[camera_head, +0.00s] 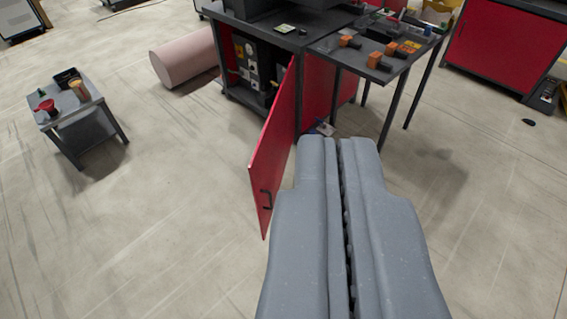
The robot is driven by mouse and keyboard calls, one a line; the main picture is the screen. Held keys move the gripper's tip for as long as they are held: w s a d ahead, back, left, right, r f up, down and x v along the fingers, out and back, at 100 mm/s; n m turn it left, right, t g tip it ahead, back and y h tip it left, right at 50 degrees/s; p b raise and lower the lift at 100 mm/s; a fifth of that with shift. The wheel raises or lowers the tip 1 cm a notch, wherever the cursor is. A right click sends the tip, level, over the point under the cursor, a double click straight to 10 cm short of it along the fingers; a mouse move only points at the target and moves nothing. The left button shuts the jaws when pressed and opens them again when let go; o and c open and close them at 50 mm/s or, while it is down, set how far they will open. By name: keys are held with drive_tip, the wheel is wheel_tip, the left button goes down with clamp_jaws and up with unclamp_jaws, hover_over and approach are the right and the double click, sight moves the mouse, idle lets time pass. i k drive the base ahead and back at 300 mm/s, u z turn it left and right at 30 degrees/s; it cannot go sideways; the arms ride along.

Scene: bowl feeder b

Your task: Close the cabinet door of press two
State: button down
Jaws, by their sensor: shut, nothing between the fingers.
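A dark cabinet with red panels (264,20) stands at the top middle. Behind the door, dark and light equipment (255,65) shows inside the cabinet. My gripper (338,142) is shut and empty. Its fingers point at the cabinet and lie just right of the door in the picture. I cannot tell whether they touch the door.
A side table (368,75) with orange and black items stands right of the cabinet. A small grey table (88,107) stands at the left. A pink roll (184,58) lies beside the cabinet. Another red cabinet (497,45) is at upper right. The floor left of the door is clear.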

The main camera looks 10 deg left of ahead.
sight(268, 164)
drive_tip(key=z, duration=0.15)
drive_tip(key=i, duration=1.2)
drive_tip(key=u, duration=0.15)
